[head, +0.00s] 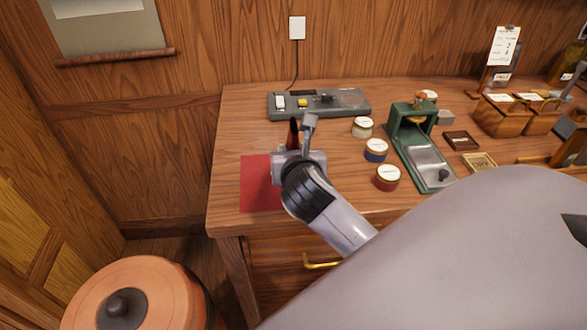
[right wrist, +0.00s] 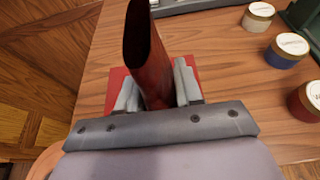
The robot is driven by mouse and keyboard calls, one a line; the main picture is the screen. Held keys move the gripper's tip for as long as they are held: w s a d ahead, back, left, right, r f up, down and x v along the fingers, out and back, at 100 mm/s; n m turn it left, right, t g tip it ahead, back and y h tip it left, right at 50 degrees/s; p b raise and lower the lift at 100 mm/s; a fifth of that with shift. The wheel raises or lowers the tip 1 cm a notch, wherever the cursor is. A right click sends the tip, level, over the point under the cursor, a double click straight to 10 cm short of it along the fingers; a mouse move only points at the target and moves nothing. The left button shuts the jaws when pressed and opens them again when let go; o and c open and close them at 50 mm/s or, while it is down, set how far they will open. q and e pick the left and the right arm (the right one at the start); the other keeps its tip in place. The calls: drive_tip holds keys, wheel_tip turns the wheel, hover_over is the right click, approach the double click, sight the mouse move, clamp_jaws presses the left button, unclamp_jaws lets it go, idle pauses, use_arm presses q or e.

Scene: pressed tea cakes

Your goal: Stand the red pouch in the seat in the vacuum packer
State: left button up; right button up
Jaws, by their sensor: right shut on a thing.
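The red pouch (right wrist: 152,65) stands roughly upright between the fingers of my right gripper (right wrist: 158,90), its dark open mouth at the top. The gripper is shut on it. In the head view only a narrow dark-red part of the pouch (head: 293,134) shows beside my right gripper (head: 301,138), which hides the rest. The grey corded unit at the back of the table looks like the vacuum packer (head: 335,112); the pouch is in front of it and apart from it. I cannot clearly make out its seat. My left gripper is not in view.
A red mat (head: 257,185) lies under and left of my right gripper. White (head: 363,127), blue (head: 376,150) and red (head: 387,178) jars stand to the right. Beyond them is a green press (head: 409,126). The table's left strip is clear.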

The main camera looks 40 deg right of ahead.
drive_tip(key=shift+f+b, duration=0.45)
drive_tip(key=shift+f, duration=1.8)
drive_tip(key=shift+f, duration=0.15)
drive_tip(key=o, duration=1)
